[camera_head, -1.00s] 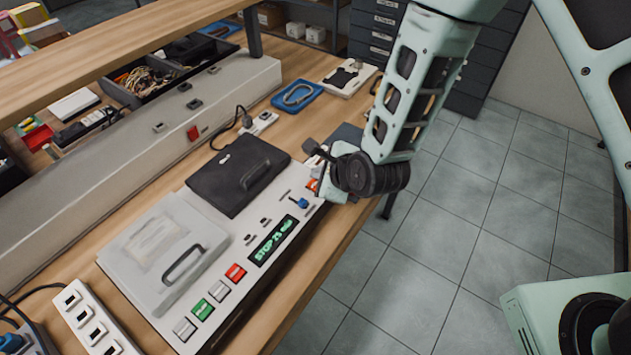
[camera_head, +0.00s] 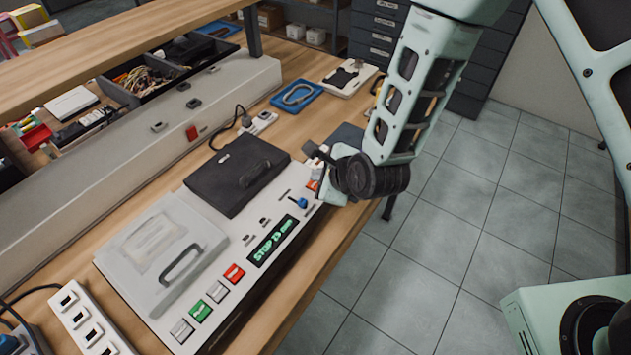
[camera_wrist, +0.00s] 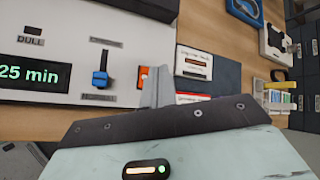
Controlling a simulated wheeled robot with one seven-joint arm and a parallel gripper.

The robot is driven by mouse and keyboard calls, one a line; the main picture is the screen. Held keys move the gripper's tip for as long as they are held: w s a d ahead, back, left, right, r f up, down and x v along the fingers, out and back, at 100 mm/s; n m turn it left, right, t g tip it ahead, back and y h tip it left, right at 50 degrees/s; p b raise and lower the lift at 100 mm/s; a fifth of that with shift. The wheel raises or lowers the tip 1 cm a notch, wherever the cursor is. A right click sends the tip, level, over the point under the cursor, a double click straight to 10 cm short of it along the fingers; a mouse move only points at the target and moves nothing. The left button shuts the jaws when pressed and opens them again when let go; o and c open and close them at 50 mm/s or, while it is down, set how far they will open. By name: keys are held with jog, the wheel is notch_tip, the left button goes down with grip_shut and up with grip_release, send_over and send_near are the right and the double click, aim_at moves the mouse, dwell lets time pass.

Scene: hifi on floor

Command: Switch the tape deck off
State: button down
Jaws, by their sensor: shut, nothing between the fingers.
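The tape deck (camera_head: 222,292) is a white unit on the wooden bench, with a grey lid (camera_head: 165,250), a black lid (camera_head: 238,175) and a lit green display (camera_head: 273,241) reading STOP and a time. In the wrist view the display (camera_wrist: 30,75) shows "25 min". A blue slider (camera_wrist: 100,75) stands beside it. An orange switch (camera_wrist: 143,74) at the deck's right end is partly hidden by my gripper (camera_wrist: 157,85). My gripper is shut and empty, its tip beside or over the switch; I cannot tell whether they touch.
Green and red buttons (camera_head: 234,273) line the deck's front edge. A white power strip (camera_head: 88,322) lies to its left. A blue tray (camera_head: 297,95) and a small cream device (camera_head: 349,77) lie beyond. Cards and a dark pad (camera_wrist: 225,75) sit right of the deck. Floor is clear on the right.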

jog(key=shift+f+b, duration=0.4)
dwell(0.3)
jog(key=shift+r+p, duration=0.55)
jog(key=shift+r, duration=0.35)
jog(key=shift+r, duration=0.15)
notch_tip(320, 180, up, 6)
jog(key=p, duration=0.4)
